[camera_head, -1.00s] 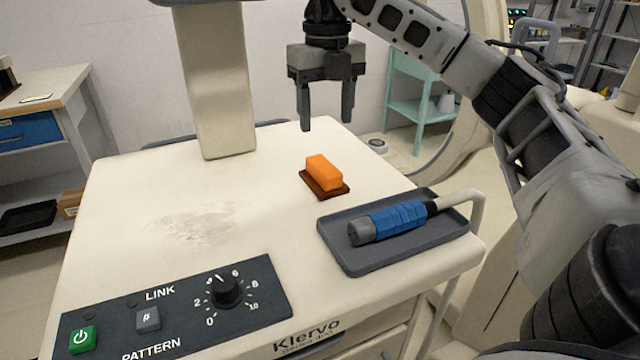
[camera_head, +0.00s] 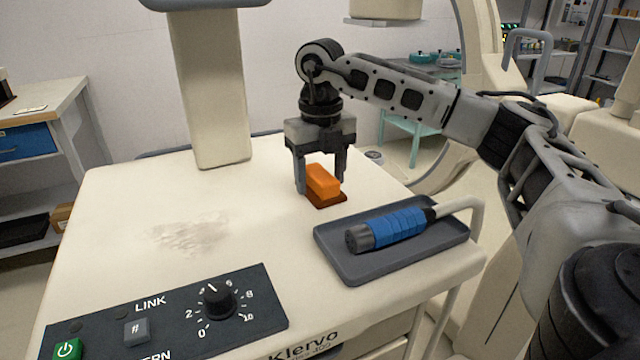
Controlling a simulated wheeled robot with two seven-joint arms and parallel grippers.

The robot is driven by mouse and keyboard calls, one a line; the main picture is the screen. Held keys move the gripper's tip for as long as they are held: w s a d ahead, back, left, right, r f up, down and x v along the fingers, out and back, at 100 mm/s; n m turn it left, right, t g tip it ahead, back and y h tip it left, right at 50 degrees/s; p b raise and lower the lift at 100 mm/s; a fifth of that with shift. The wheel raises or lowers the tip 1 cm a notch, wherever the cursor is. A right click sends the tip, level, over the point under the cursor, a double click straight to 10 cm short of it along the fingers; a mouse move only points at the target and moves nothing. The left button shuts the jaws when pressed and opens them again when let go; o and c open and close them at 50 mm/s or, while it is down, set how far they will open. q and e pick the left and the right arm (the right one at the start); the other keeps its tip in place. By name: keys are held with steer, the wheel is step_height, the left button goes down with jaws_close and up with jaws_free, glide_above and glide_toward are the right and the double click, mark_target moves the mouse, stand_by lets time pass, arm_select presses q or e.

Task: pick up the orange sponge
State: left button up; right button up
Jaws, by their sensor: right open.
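My right gripper (camera_head: 320,185) is open and points down at the sponge. One finger is at the sponge's left side and the other is behind its right side. I cannot tell whether either finger touches it. My left gripper is not in view.
A grey tray (camera_head: 343,270) with a blue-gripped tool (camera_head: 395,228) lies just in front and to the right of the sponge. A beige column (camera_head: 213,100) stands at the back. A control panel (camera_head: 255,300) is at the front. The cart's left side is clear.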

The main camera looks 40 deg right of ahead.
steer(key=c, duration=0.6)
steer(key=shift+r, duration=0.1)
steer(key=shift+r, duration=0.6)
steer(key=r, duration=0.2)
steer(key=s+a+r, duration=0.2)
steer(key=r, duration=0.1)
steer(key=shift+s+a+r, duration=0.1)
steer(key=shift+s+r, duration=0.1)
steer(key=shift+r, duration=0.1)
arm_select(q)
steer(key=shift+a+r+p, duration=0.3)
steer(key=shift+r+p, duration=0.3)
steer(key=shift+p, duration=0.9)
arm_select(e)
steer(key=s+a+r, duration=0.6)
steer(key=s+a, duration=0.1)
steer(key=s, duration=0.1)
steer(key=shift+s, duration=0.1)
